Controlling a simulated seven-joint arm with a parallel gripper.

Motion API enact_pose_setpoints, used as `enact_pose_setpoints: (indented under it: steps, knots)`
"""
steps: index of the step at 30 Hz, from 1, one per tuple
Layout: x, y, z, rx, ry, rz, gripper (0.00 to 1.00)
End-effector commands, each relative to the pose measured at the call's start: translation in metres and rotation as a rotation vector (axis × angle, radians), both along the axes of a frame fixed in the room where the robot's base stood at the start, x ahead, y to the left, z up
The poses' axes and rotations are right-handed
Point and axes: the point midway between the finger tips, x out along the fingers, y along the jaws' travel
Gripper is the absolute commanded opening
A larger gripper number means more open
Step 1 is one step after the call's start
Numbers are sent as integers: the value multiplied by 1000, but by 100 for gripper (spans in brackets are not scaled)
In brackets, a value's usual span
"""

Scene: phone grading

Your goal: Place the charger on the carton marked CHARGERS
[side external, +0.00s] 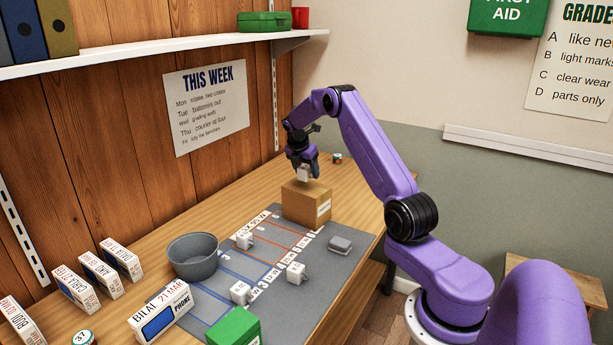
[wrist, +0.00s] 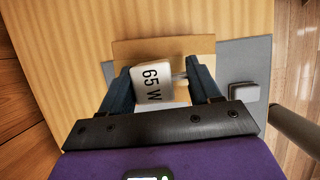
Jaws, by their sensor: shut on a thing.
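My gripper (side external: 302,163) is shut on a white charger (side external: 304,174), which hangs at or just above the top of a brown cardboard carton (side external: 307,206). I cannot tell whether the charger touches the carton. In the wrist view, the charger (wrist: 152,84) reads "65 W" and sits between the two blue fingers. The carton (wrist: 204,46) shows beneath and beyond it there. The carton stands at the far end of the grey mat (side external: 352,268). Its white front label is too small to read in the side view.
On the mat are white chargers (side external: 244,240) (side external: 240,292) (side external: 296,272), a grey block (side external: 340,244) and a green box (side external: 233,327). A grey bowl (side external: 193,255) and a BILAL phone box (side external: 162,312) stand at the left. A shelf (side external: 160,55) runs above.

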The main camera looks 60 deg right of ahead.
Motion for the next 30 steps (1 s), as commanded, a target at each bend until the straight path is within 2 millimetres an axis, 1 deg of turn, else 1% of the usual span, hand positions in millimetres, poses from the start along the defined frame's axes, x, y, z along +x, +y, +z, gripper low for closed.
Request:
enact_pose_setpoints:
  steps: [1,3,5,16,17,18,19,27,30]
  knots:
    - [-1,1,-9,3,4,0,25]
    - [-1,0,-17,1,2,0,25]
    - [-1,0,-21,1,3,0,25]
    - [-1,0,-25,0,2,0,25]
    - [-1,0,-25,0,1,1,69]
    - [-1,0,-24,0,1,1,82]
    - [-1,0,-24,0,1,0,88]
    - [-1,0,-24,0,1,0,88]
    - [-1,0,-20,0,1,0,88]
